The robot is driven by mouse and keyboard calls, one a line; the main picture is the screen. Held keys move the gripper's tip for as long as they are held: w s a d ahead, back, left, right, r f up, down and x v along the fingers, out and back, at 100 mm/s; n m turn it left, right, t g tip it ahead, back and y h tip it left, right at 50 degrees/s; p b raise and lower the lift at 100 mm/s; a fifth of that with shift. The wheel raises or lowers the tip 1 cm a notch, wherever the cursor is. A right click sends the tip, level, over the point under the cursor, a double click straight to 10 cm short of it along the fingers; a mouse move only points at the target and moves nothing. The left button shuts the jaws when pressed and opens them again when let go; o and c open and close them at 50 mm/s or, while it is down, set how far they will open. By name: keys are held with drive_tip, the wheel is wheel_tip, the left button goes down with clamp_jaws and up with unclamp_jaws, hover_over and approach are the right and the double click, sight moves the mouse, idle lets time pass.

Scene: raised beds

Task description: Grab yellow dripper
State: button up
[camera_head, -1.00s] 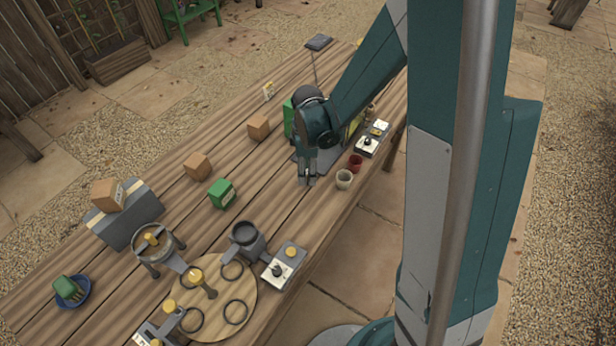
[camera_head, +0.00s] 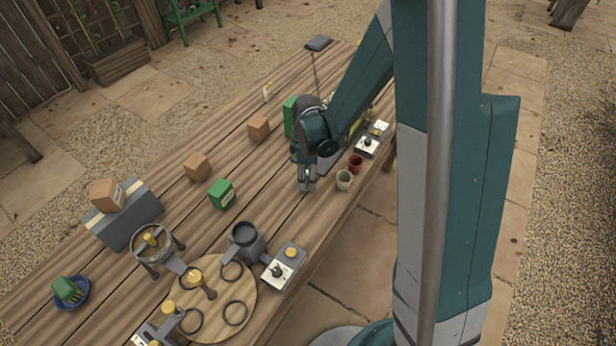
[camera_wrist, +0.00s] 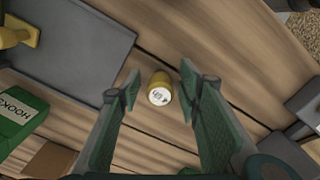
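A small yellow dripper (camera_wrist: 157,80) with a round white, marked face lies on the wooden table in the wrist view. My gripper (camera_wrist: 160,87) is open, with one finger on each side of the dripper. Gaps show between the dripper and both fingers, so nothing is held. In the head view my gripper (camera_head: 307,184) points down over the table, left of a pale cup. I cannot make out the dripper there. How high the fingertips are above the table is hard to tell.
A grey plate (camera_wrist: 70,45) and a green box marked HOOKS (camera_wrist: 18,122) are left of the fingers. In the head view, a pale cup (camera_head: 344,180) and a red cup (camera_head: 356,163) stand close on the right. The table (camera_head: 275,195) is bare to the lower left of my gripper.

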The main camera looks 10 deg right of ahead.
drive_tip(key=c, duration=0.7)
drive_tip(key=shift+r, duration=0.15)
drive_tip(key=shift+r+p, duration=0.7)
drive_tip(key=shift+r, duration=4.15)
